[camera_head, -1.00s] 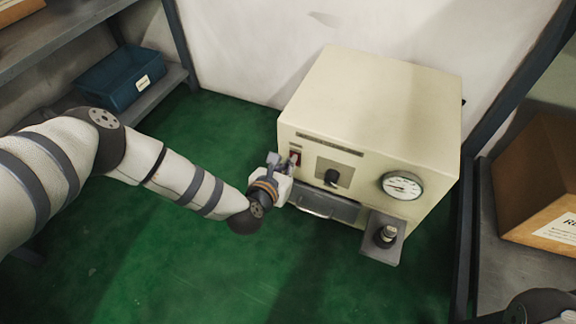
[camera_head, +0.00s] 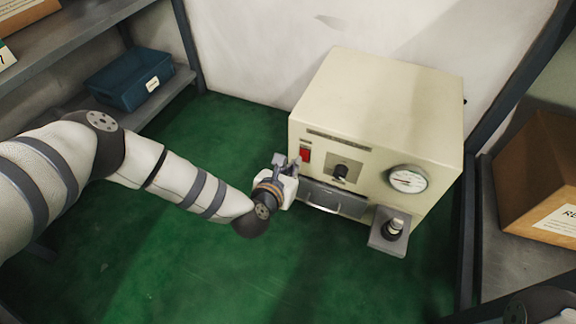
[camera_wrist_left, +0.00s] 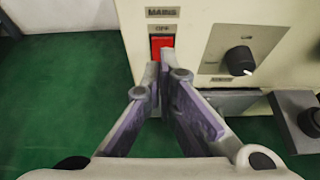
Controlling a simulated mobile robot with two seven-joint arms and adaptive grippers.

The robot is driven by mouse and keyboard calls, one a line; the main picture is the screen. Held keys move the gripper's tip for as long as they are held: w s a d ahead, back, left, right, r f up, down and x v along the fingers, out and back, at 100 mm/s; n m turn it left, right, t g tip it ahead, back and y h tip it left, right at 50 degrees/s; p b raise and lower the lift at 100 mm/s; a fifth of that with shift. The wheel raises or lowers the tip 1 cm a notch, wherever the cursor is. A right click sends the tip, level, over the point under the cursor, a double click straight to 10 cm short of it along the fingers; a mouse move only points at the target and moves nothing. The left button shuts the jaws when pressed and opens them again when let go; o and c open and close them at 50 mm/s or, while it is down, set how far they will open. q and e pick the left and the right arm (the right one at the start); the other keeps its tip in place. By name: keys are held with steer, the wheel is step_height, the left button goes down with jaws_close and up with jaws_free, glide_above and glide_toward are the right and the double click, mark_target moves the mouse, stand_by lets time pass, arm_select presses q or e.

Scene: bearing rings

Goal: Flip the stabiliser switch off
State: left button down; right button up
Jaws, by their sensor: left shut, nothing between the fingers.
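The stabiliser is a cream cabinet (camera_head: 375,100) standing on the green floor. Its red switch (camera_head: 305,154) is at the left of the front panel. In the left wrist view the switch (camera_wrist_left: 161,46) sits under the labels "MAINS" and "OFF"; its lower part is partly hidden by the fingertips. I cannot tell which way its rocker is tilted. My left gripper (camera_head: 291,162) is shut and empty, just in front of and below the switch; its fingertips (camera_wrist_left: 166,58) point at it. I cannot tell whether they touch it. My right gripper is not in view.
Right of the switch are a black knob (camera_head: 341,171) and a round gauge (camera_head: 407,180). Below are a drawer with a handle (camera_head: 335,199) and a small ledge (camera_head: 376,240) with a dark fitting. Shelving with a blue bin (camera_head: 118,88) stands left, a cardboard box (camera_head: 540,165) right.

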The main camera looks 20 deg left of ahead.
arm_select(q)
steer(key=s+r+p, duration=0.4)
steer(key=s+r, duration=0.2)
steer(key=s, duration=0.1)
steer(key=shift+s+a+r, duration=0.15)
steer(key=shift+s, duration=0.25)
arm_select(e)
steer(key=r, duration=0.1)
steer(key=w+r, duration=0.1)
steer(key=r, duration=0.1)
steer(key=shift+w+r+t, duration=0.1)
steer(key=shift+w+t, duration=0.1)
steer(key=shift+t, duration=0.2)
